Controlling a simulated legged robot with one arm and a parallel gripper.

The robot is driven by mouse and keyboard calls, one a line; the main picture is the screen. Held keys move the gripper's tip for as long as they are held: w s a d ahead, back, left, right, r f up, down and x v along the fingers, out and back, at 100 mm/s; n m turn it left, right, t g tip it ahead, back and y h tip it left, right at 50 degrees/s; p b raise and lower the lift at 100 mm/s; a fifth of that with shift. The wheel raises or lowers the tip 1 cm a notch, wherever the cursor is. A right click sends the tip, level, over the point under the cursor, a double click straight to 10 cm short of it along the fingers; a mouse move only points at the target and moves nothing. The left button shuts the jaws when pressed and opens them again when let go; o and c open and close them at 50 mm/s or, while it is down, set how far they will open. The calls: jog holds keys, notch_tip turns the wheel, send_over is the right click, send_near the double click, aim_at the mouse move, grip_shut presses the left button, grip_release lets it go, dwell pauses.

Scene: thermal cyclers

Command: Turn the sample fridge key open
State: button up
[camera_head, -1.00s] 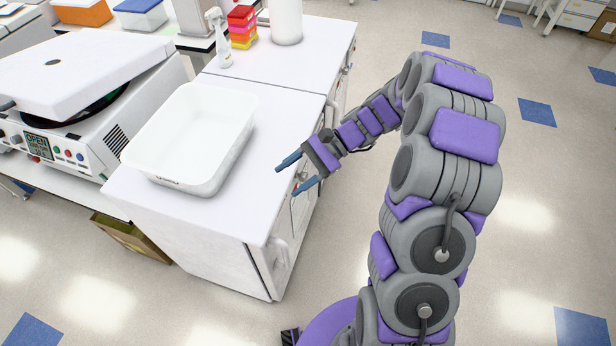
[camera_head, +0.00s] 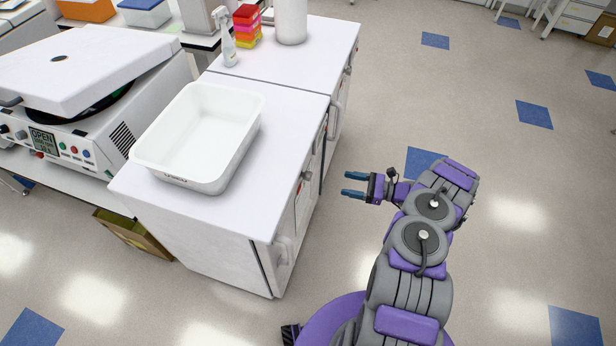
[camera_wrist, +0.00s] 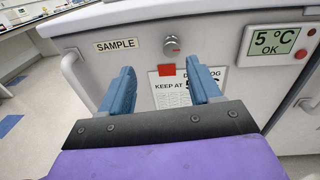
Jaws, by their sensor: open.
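The sample fridge is the white cabinet (camera_head: 232,262) left of my arm in the head view. In the wrist view its front carries a "SAMPLE" label (camera_wrist: 117,45) and a round metal key knob (camera_wrist: 172,46) with a red tag (camera_wrist: 167,70) below it. The knob sits above and ahead of the gap between my fingers, apart from them. My gripper (camera_head: 354,184) is open and empty, with blue fingers pointing at the fridge front; it also shows in the wrist view (camera_wrist: 162,90). The fridge door looks closed.
A white handle (camera_wrist: 72,72) is at the door's left. A "5 °C OK" display (camera_wrist: 274,42) is to the right. A paper log (camera_wrist: 177,92) is partly hidden behind my fingers. A white tub (camera_head: 200,135) stands on the fridge top.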

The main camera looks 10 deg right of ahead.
jog(key=m+t, duration=0.1)
send_near(311, 176)
jog(key=b+x, duration=0.1)
jog(key=x, duration=0.2)
jog(key=b+x, duration=0.1)
jog(key=x, duration=0.2)
jog(key=f+b+x, duration=0.1)
jog(key=x, duration=0.3)
jog(key=shift+s+a, duration=0.1)
jog(key=shift+d+r, duration=0.1)
jog(key=shift+d, duration=0.7)
jog(key=shift+c, duration=1)
jog(key=shift+a, duration=0.6)
jog(key=c, duration=0.6)
jog(key=shift+d, duration=0.15)
jog(key=shift+c, duration=1.2)
